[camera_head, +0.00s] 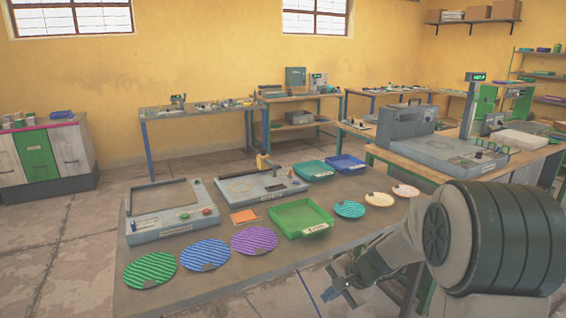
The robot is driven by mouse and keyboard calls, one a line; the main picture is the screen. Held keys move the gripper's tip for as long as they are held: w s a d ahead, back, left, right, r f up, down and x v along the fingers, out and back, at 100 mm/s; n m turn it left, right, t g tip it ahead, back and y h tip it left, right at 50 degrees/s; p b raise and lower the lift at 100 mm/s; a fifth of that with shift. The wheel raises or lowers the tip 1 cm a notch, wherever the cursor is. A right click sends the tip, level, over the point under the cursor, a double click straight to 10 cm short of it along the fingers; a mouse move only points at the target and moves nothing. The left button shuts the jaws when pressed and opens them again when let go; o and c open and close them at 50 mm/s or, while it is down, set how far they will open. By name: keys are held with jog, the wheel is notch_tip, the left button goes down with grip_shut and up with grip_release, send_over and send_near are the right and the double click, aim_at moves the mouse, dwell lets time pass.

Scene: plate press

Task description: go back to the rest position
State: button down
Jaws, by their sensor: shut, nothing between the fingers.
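My gripper (347,289) is at the lower middle of the view, beside the front right edge of the table (240,281). It is shut and empty, its fingertips pointing down and left. My arm comes in from the right and hides part of the table's right side. Striped round plates lie along the table's front: a green plate (150,270), a blue plate (204,254) and a purple plate (254,239). A teal plate (349,209) and two pale plates, one cream (379,199) and one peach (405,191), lie farther right.
A green tray (299,217) sits mid-table, with an orange piece (244,216) left of it. Two grey devices (170,225) (262,187) stand behind the plates. Teal (314,171) and blue (346,163) trays lie at the back. Open floor (50,250) is at the left.

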jog(key=s+d+r+n+h+p, duration=0.1)
jog(key=s+r+n+h+p, duration=0.2)
jog(key=s+r, duration=0.5)
jog(key=s+d+r+n+h+p, duration=0.2)
jog(key=s+r+n, duration=0.4)
jog(key=s, duration=0.8)
notch_tip(320, 180, up, 3)
jog(key=shift+s+f+n+g+h+p, duration=0.15)
jog(key=shift+n+g+h+p, duration=0.2)
jog(key=shift+p, duration=0.5)
jog(key=shift+d, duration=0.1)
